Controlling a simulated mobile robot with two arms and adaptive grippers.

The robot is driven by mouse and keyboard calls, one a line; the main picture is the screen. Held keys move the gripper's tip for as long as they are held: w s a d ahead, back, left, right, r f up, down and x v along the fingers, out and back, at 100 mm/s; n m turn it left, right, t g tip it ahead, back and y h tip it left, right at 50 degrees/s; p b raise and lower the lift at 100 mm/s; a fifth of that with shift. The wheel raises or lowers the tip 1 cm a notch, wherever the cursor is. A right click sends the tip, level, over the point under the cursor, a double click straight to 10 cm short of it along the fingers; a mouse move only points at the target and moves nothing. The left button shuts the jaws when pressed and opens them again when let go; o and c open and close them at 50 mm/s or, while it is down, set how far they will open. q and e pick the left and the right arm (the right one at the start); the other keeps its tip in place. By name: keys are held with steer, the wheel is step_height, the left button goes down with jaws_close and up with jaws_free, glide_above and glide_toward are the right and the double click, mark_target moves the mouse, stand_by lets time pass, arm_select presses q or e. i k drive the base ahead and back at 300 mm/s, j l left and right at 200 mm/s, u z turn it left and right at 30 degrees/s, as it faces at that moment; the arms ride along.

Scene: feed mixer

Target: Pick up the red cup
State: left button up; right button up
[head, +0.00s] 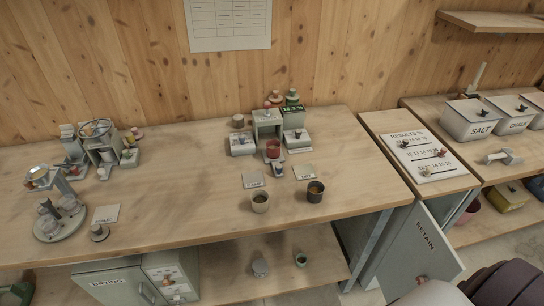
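A small red cup (273,149) stands on the workbench (200,220), at the front of a grey boxy device with a green display (292,109). A small dark object with a light face (278,169) is close in front of it. Neither of my grippers can be made out in the head view. Nothing is seen touching the red cup from above.
A beige cup (260,204) and a dark cup (315,194) stand nearer the bench's front edge, behind them small cards (253,180). Instruments (97,147) crowd the left side. A cabinet door marked RETAIN (424,248) hangs open at right. The bench right of the cups is clear.

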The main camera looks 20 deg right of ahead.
mark_target(273, 145)
steer(key=i+j+z, duration=0.15)
steer(key=j, duration=0.25)
steer(key=i+j+z, duration=0.15)
steer(key=j, duration=0.25)
steer(key=i+j+z, duration=0.15)
steer(key=j, duration=0.3)
steer(key=j+z, duration=0.15)
steer(key=j, duration=0.25)
